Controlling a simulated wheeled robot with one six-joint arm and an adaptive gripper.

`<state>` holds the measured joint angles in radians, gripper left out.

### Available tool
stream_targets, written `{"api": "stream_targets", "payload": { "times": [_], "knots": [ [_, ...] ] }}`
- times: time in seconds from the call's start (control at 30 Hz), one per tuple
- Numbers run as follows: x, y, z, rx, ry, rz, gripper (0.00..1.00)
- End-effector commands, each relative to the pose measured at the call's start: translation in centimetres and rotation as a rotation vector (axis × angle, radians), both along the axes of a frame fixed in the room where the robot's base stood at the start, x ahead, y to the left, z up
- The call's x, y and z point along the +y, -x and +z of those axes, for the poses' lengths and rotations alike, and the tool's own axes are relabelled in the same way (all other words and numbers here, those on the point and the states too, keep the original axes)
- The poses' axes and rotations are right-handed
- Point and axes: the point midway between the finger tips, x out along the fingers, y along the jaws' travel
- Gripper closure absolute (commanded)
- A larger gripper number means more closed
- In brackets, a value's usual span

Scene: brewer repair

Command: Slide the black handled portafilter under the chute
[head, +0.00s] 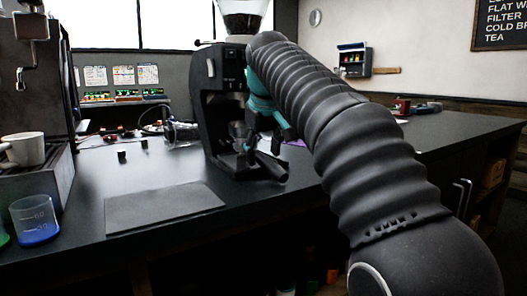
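A black coffee grinder (209,90) stands on the counter near the middle of the head view, with a clear bean hopper (243,18) on top. Its chute area is partly covered by my arm and gripper. The portafilter's black handle (272,166) points down and to the right in front of the grinder's base. Its basket end is dark and hard to make out. My gripper (250,138) is at the grinder's front, just above the handle, with teal parts showing. I cannot tell whether its fingers touch or hold the portafilter.
A grey mat (165,207) lies on the dark counter (130,180) left of the grinder. An espresso machine (35,90) with a white cup (26,149) stands at far left. A beaker of blue liquid (35,220) is near the front edge. Small parts and cables lie behind.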

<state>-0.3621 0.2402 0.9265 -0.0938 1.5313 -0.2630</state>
Motion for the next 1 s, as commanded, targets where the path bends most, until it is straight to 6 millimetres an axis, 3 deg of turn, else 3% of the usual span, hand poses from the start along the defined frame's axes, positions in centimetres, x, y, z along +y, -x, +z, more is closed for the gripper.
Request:
{"api": "stream_targets", "payload": {
  "times": [0.27, 0.7, 1.0],
  "knots": [
    [0.1, 0.1, 0.1, 0.004, 0.0, 0.002, 0.4],
    [-0.3, 2.4, 5.1, 0.001, -0.001, 0.0, 0.4],
    [-0.7, 3.2, 6.6, 0.001, -0.001, -0.003, 0.4]
  ]
}}
